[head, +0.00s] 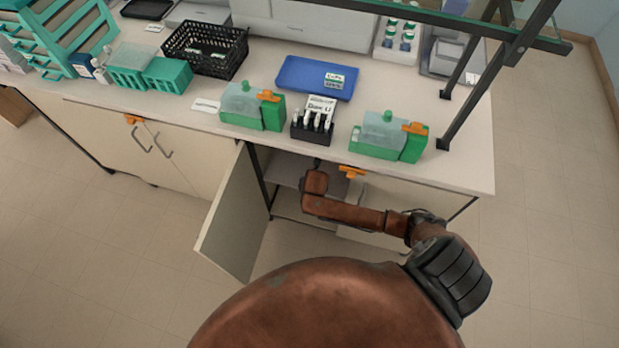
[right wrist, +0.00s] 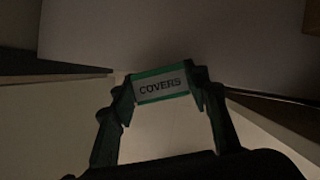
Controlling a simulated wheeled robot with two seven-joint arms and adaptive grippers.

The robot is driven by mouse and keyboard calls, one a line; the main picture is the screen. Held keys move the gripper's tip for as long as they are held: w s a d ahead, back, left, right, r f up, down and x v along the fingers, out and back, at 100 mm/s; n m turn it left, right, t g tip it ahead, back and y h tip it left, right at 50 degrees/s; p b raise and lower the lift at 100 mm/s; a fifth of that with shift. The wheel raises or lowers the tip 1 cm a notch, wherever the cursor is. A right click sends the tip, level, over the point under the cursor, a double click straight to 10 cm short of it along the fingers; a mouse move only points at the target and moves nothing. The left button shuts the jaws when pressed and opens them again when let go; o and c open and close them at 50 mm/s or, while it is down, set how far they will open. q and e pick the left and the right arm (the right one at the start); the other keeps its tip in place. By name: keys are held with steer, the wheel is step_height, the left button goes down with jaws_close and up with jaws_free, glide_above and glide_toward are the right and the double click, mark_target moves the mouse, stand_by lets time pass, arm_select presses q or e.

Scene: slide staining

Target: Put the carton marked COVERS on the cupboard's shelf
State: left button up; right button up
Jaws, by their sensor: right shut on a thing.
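The carton marked COVERS (right wrist: 160,88), white with green edges, is between the fingertips of my right gripper (right wrist: 164,84) in the right wrist view. The gripper is shut on it inside the dim cupboard. In the head view my right arm reaches into the open cupboard under the bench; the gripper and carton are hidden there. The cupboard's shelf (head: 288,172) shows partly behind the open door (head: 235,222). I cannot tell whether the carton touches the shelf. My left gripper is not in view.
On the bench stand two green-and-clear containers (head: 250,107) (head: 387,136), a black slide rack (head: 313,125), a blue tray (head: 317,77) and a black basket (head: 205,48). The open door borders the cupboard opening on the left. The floor at right is clear.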

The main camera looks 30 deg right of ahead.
steer(key=shift+w+d, duration=0.25)
steer(key=shift+w, duration=0.2)
steer(key=w, duration=0.1)
steer(key=w+d+b, duration=0.1)
steer(key=w, duration=0.1)
steer(key=shift+w+d+f, duration=0.1)
steer(key=shift+w+d, duration=0.05)
steer(key=shift+d, duration=0.15)
steer(key=shift+w+d+f+b, duration=0.1)
steer(key=shift+w+f+b, duration=0.1)
steer(key=shift+f+b, duration=0.35)
steer(key=shift+f, duration=0.3)
steer(key=shift+d+r, duration=0.1)
steer(key=shift+r, duration=0.15)
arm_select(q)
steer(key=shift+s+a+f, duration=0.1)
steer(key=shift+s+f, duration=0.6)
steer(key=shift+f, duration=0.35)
arm_select(e)
steer(key=shift+f, duration=0.15)
steer(key=o, duration=1.1)
steer(key=shift+o, duration=0.2)
